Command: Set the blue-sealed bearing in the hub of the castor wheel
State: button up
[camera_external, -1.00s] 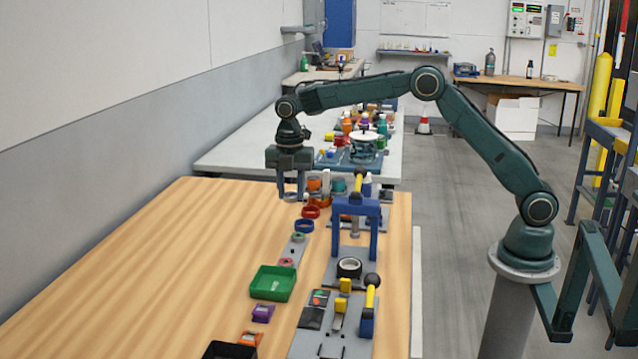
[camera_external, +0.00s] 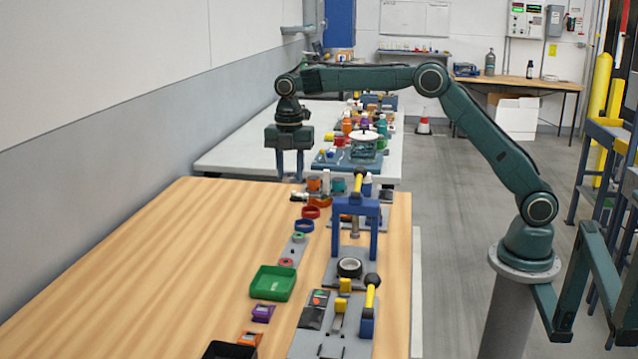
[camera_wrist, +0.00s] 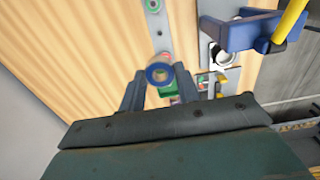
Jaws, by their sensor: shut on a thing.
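The blue-sealed bearing (camera_wrist: 152,76), a ring with a blue face and an open centre, is between the fingertips of my gripper (camera_wrist: 160,82) in the wrist view. My gripper is shut on it. In the external view my gripper (camera_external: 290,177) hangs fingers down, well above the far end of the wooden bench; the bearing is too small to make out there. The castor wheel (camera_external: 343,275), with a dark tyre and pale hub, lies on the grey plate under the blue press frame, nearer the camera and to the right of my gripper.
A blue press frame (camera_external: 372,235) with a yellow handle stands over the grey plate. Green and pink-red rings lie on a grey strip (camera_external: 294,250) beside it. A green bin (camera_external: 272,283) and a black bin (camera_external: 228,350) stand nearer. The bench's left side (camera_external: 170,260) is clear.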

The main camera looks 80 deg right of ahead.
jog(key=shift+s+a+f+m, duration=0.3)
jog(key=shift+s+a+f, duration=0.15)
jog(key=shift+s+a, duration=0.15)
jog(key=s+a+f+m, duration=0.2)
jog(key=s+a+f, duration=0.1)
jog(key=s, duration=0.4)
jog(key=s+a+f+m, duration=0.3)
jog(key=s+a+f, duration=0.1)
jog(key=s, duration=0.3)
jog(key=shift+s+a+f, duration=0.3)
jog(key=shift+s+f, duration=0.1)
jog(key=shift+f, duration=0.1)
jog(key=shift+f, duration=0.15)
jog(key=shift+f, duration=3.4)
jog(key=shift+f, duration=0.1)
